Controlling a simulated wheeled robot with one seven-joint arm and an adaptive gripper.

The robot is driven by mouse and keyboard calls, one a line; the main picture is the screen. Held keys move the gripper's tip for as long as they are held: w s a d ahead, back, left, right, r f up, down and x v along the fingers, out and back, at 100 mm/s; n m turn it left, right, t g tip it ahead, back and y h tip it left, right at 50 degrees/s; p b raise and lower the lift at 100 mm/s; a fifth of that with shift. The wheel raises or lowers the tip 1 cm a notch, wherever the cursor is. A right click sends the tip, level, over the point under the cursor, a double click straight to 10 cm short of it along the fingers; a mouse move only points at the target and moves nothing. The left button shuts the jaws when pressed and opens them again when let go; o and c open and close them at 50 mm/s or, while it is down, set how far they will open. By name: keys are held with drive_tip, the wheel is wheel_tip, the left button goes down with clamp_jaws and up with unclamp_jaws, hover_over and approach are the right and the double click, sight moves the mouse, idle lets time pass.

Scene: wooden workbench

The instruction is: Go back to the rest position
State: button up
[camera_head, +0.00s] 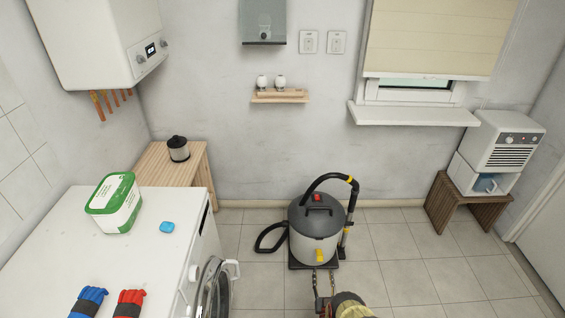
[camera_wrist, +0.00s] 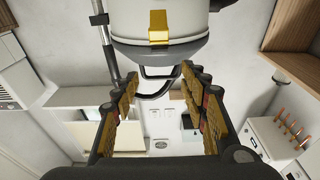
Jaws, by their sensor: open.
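My gripper (camera_head: 325,283) is at the bottom middle of the head view, just in front of a grey canister vacuum cleaner (camera_head: 314,240). In the wrist view my gripper (camera_wrist: 158,78) shows its two fingers spread apart with nothing between them. The vacuum's light body (camera_wrist: 165,24) with a yellow latch shows upside down at the top of that view, beyond the fingertips. I cannot tell the exact gap between fingertips and vacuum.
A wooden bench (camera_head: 178,158) holds a dark canister (camera_head: 178,149). A stool (camera_head: 470,207) at right bears a white appliance. Tiled floor is clear at right.

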drive_tip(key=w+r+g+p, duration=0.1)
drive_tip(key=w+r+g, duration=0.1)
drive_tip(key=w+r, duration=1)
drive_tip(key=w+r+g+p, duration=0.1)
drive_tip(key=w+r, duration=0.8)
drive_tip(key=r, duration=0.6)
drive_tip(key=s+r+g+p, duration=0.1)
drive_tip(key=s+r+g, duration=0.1)
drive_tip(key=r, duration=1.1)
drive_tip(key=s+r+g, duration=0.2)
drive_tip(key=r, duration=1.2)
drive_tip(key=s+r+g+p, duration=0.1)
drive_tip(key=s+r+g, duration=0.1)
drive_tip(key=s+r, duration=0.9)
drive_tip(key=s+r+g+p, duration=0.1)
drive_tip(key=s+r, duration=0.8)
drive_tip(key=s, duration=0.4)
drive_tip(key=s+r+g+p, duration=0.1)
drive_tip(key=s+g, duration=0.3)
drive_tip(key=s, duration=3.1)
drive_tip(key=shift+s, duration=0.15)
